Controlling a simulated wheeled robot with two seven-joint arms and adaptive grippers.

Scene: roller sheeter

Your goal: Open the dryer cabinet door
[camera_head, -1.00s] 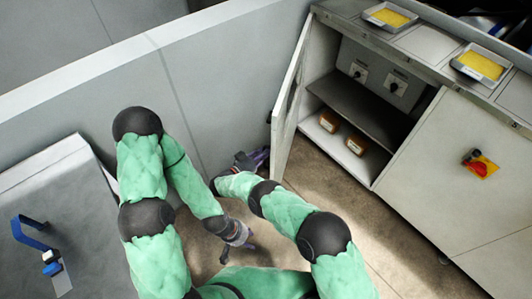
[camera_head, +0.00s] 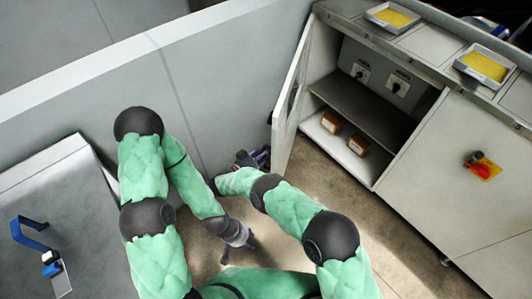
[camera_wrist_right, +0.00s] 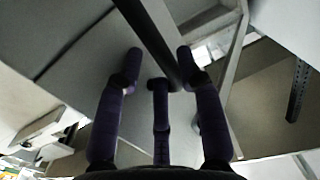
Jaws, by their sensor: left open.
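The dryer cabinet door (camera_head: 291,100) stands wide open, swung out to the left of the cabinet (camera_head: 372,85), whose inside shows. A small dark part, perhaps the handle (camera_head: 270,117), shows at the door's outer edge. My right gripper (camera_head: 256,157) is low beside the door's outer face, partly hidden by my arm. In the right wrist view, its purple fingers (camera_wrist_right: 159,62) are spread, with a dark bar (camera_wrist_right: 153,40) running between them; I cannot tell whether they touch it. My left gripper (camera_head: 238,252) is open and empty above the floor, away from the door.
Inside the cabinet are a shelf (camera_head: 362,112), two orange-brown boxes (camera_head: 331,122) (camera_head: 358,145) and dials. Trays with yellow contents (camera_head: 394,17) (camera_head: 486,66) sit on top. A grey wall (camera_head: 215,85) stands left of the door. Floor is clear before the cabinet.

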